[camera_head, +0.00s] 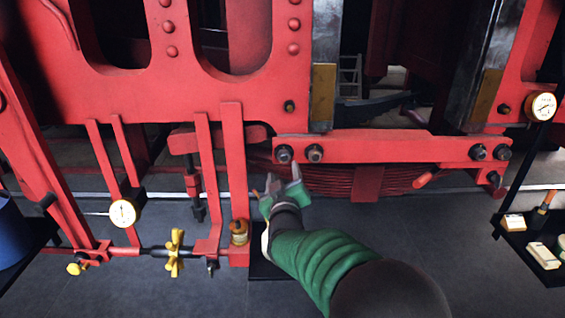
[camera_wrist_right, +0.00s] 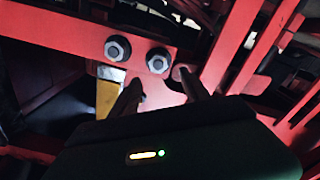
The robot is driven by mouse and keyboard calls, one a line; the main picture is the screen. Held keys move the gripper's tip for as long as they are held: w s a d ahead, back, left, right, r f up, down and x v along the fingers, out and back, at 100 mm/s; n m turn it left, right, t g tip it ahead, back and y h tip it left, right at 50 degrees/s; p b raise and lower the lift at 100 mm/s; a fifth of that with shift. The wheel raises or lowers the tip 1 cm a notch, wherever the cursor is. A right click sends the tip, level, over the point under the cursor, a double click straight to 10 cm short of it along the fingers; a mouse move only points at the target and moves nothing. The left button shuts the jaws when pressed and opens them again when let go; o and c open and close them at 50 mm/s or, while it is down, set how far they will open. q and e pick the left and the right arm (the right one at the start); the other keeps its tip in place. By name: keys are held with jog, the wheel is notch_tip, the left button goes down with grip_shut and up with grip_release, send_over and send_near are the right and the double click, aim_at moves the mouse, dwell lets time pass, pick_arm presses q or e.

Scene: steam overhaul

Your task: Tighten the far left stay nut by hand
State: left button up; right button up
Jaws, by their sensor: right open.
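The far left stay nut (camera_head: 284,154) is a dark hex nut at the left end of the red stay bar (camera_head: 400,148). A second nut (camera_head: 315,153) sits close to its right. My right gripper (camera_head: 281,182), on its green-sleeved arm, is just below the far left nut, open and empty. The right wrist view looks turned over: the far left nut (camera_wrist_right: 158,60) appears as the right one of two, beyond and between my open fingers (camera_wrist_right: 160,92). Its neighbour (camera_wrist_right: 117,48) is to the left. I see no contact with the nut. My left gripper is out of view.
Two more nuts (camera_head: 478,152) are at the bar's right end. Red uprights and a dial gauge (camera_head: 123,213) stand left of my arm, with a yellow handwheel (camera_head: 175,253) below. A dark tray (camera_head: 529,244) holding small items is at the right.

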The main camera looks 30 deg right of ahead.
aim_at(284, 159)
jog(key=x, duration=0.7)
jog(key=shift+s+d+f, duration=0.1)
jog(key=shift+d+f, duration=0.1)
jog(key=shift+f, duration=0.05)
jog(key=shift+w+d+r, duration=0.15)
jog(key=shift+w+d, duration=0.1)
jog(key=shift+w, duration=0.05)
jog(key=shift+w+a, duration=0.1)
jog(key=shift+a, duration=0.1)
jog(key=shift+c, duration=0.2)
jog(key=shift+d, duration=0.1)
grip_shut()
